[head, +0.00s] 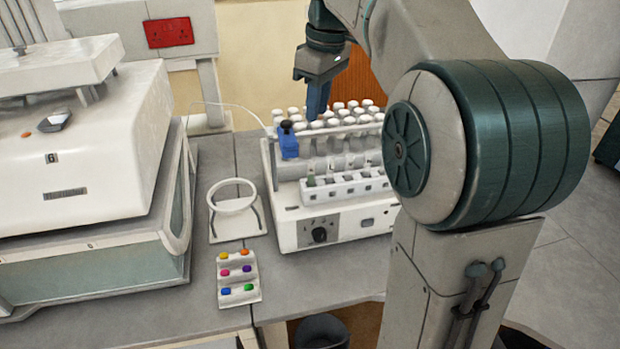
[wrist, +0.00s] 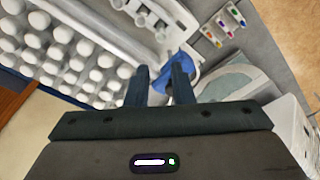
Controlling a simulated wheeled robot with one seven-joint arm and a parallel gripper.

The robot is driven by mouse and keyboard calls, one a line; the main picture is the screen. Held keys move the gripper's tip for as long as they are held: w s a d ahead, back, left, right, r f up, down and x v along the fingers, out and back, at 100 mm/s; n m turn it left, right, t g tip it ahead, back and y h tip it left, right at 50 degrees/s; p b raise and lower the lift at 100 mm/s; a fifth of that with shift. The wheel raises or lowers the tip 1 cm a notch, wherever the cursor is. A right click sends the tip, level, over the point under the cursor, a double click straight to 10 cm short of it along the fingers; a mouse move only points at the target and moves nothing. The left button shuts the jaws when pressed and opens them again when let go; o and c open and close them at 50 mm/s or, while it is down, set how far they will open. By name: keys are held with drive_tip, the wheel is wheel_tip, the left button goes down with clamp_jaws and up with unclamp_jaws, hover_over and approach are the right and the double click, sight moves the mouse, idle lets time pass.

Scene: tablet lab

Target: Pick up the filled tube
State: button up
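My gripper (head: 318,108) points down over the white tube machine (head: 335,222), near its back rows of white-capped tubes. In the wrist view its two fingers (wrist: 161,88) are apart with nothing between them. A small white rack (head: 348,190) sits on the front of the machine. A greenish tube (head: 311,181) stands at its left end, perhaps the filled tube; its contents are too small to tell. My gripper is above and behind it, not touching. The rack also shows in the wrist view (wrist: 182,14), beyond the fingers.
A blue piece (head: 288,140) stands at the machine's left end, near the right fingertip in the wrist view (wrist: 186,66). White-capped tubes (head: 352,104) fill the back. A ring stand (head: 233,208) and colored-button holder (head: 240,280) stand left. A large white instrument (head: 75,150) is farther left.

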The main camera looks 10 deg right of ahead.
hover_over(311, 162)
drive_tip(key=f, duration=0.7)
drive_tip(key=shift+d, duration=0.2)
drive_tip(key=shift+a+f, duration=0.15)
drive_tip(key=shift+f, duration=2.55)
clamp_jaws()
